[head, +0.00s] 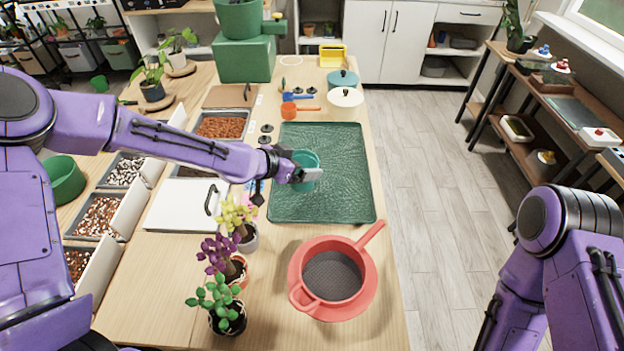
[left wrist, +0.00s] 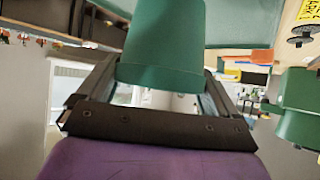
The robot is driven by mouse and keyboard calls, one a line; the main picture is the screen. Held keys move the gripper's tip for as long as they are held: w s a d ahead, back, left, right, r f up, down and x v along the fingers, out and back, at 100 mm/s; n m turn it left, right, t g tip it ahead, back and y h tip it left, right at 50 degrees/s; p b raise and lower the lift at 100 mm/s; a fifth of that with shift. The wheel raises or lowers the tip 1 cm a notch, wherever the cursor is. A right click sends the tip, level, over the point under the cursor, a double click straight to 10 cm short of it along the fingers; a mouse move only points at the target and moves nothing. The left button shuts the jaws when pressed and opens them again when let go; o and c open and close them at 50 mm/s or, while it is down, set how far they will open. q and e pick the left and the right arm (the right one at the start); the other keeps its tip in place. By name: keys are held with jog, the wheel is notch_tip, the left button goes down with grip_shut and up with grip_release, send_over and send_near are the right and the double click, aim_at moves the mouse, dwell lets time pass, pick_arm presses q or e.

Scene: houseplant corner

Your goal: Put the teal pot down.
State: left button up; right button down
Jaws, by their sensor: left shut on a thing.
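The teal pot (head: 305,168) is in my left gripper (head: 306,175), over the dark green mat (head: 345,150) in the head view. In the left wrist view the teal pot (left wrist: 162,45) fills the space between the two fingers of the left gripper (left wrist: 155,90), which is shut on it. Whether the pot's base touches the mat is hard to tell. My right arm (head: 560,260) shows at the lower right of the head view, but its gripper is not in view.
Several small plants (head: 228,315) stand at the front left. Bins of substrate (head: 222,126) line the left side. The mat's right and far parts are bare.

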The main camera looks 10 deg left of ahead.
aim_at(303, 186)
pick_arm(q)
jog(key=d+f, duration=0.1)
jog(key=s+d+f, duration=0.1)
jog(key=f, duration=0.1)
jog(key=shift+d+p, duration=0.25)
jog(key=shift+p, duration=0.05)
jog(key=f, duration=0.3)
jog(key=shift+w+d+f, duration=0.1)
jog(key=shift+d+f, duration=0.15)
jog(key=shift+f, duration=0.25)
jog(key=o, duration=1.1)
jog(key=shift+a+r, duration=0.15)
jog(key=shift+r, duration=0.2)
jog(key=v, duration=1.1)
jog(key=shift+s+a+r+b, duration=0.1)
jog(key=shift+s+b, duration=0.2)
jog(key=shift+s, duration=0.15)
